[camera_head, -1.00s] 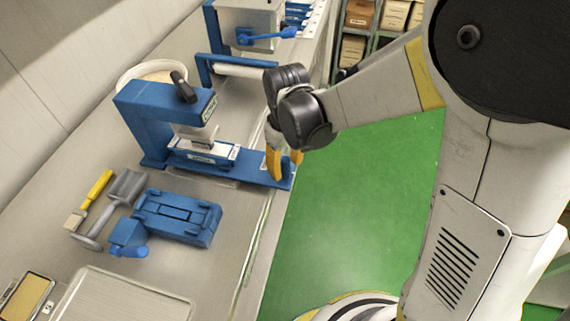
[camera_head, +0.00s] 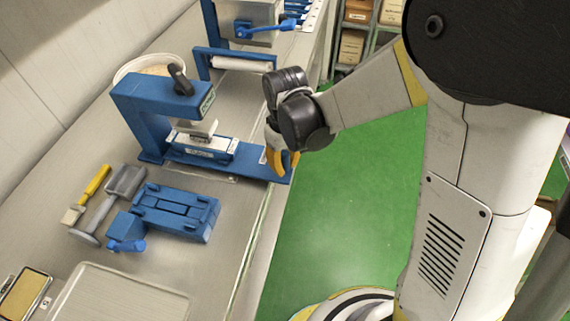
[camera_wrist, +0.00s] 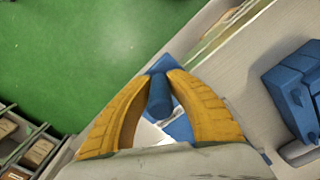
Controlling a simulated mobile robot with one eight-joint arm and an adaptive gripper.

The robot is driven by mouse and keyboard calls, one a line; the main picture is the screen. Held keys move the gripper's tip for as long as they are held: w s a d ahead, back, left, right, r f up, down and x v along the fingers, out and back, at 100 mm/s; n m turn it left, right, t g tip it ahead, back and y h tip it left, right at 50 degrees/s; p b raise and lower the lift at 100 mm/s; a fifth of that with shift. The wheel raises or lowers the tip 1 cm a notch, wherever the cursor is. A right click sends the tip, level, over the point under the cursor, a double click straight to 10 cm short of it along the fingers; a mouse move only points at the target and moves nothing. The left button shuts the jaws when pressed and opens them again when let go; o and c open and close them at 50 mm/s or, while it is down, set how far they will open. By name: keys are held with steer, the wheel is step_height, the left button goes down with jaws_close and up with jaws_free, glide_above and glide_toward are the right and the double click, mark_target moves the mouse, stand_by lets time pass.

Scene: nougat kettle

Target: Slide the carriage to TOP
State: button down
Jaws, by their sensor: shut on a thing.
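The carriage (camera_head: 203,145), a blue block with a pale top and a white label on its front, sits on the blue base rail (camera_head: 240,167) under the head of the blue press (camera_head: 165,97). My gripper (camera_head: 281,164) is at the right end of the rail, to the right of the carriage. In the wrist view its yellow fingers (camera_wrist: 161,80) are shut on a blue round knob (camera_wrist: 160,98). In the head view the knob is hidden by the fingers, and I cannot see how it joins the carriage.
A blue tool block (camera_head: 175,211) lies in front of the press, with a yellow-handled brush (camera_head: 88,194) and a grey scoop (camera_head: 124,181) to its left. A pale tray (camera_head: 120,296) lies nearest. A blue-framed roller (camera_head: 238,64) stands behind. Green floor is free right of the bench.

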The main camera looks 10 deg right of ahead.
steer(key=w+d, duration=0.3)
steer(key=w, duration=0.6)
steer(key=w+d, duration=0.3)
steer(key=w, duration=0.6)
steer(key=shift+w+d, duration=0.4)
steer(key=c, duration=1.2)
jaws_free()
step_height(320, 180, up, 12)
steer(key=shift+s, duration=0.1)
